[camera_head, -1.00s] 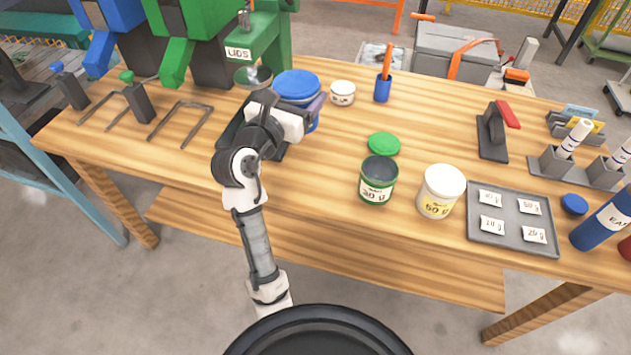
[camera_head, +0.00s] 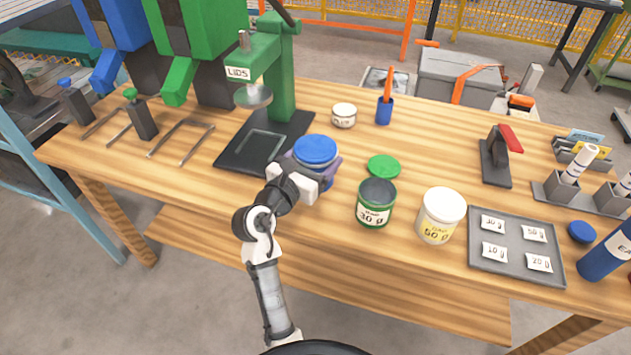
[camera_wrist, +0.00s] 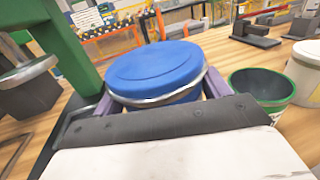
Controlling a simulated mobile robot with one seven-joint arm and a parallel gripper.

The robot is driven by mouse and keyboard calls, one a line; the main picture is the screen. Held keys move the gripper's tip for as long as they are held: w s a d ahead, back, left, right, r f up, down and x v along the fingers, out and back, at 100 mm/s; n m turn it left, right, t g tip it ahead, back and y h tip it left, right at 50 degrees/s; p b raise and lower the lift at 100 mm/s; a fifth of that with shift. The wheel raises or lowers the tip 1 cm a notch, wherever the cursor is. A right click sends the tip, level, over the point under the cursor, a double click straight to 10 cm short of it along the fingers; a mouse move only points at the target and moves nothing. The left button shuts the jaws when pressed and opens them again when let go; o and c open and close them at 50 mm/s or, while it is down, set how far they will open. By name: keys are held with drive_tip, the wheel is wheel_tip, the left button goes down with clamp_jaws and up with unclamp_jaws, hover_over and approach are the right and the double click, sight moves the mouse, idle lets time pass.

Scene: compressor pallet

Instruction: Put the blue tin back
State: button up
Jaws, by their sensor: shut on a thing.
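The blue tin (camera_head: 315,152), with its blue lid on, is in my gripper (camera_head: 316,170) in the head view, left of the green tin. The wrist view shows the blue tin (camera_wrist: 156,72) close up between the two purple fingers of my gripper (camera_wrist: 158,98), which is shut on it. The tin looks upright. Its lower part is hidden by the gripper, so I cannot tell whether it touches the table.
The green lid press (camera_head: 281,75) and its dark base (camera_head: 240,155) stand behind and left. A green lid (camera_head: 384,166) lies right of the blue tin. A small white jar (camera_head: 344,115) and a blue pen cup (camera_head: 384,110) stand behind. A grey label tray (camera_head: 515,268) is at right.

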drive_tip(key=shift+f, duration=3.6)
drive_tip(key=shift+f, duration=0.1)
drive_tip(key=o, duration=1.1)
drive_tip(key=shift+s, duration=0.15)
drive_tip(key=b+v, duration=0.3)
drive_tip(key=v, duration=0.8)
drive_tip(key=shift+s+a, duration=0.25)
drive_tip(key=shift+s, duration=0.05)
drive_tip(key=shift+a, duration=0.1)
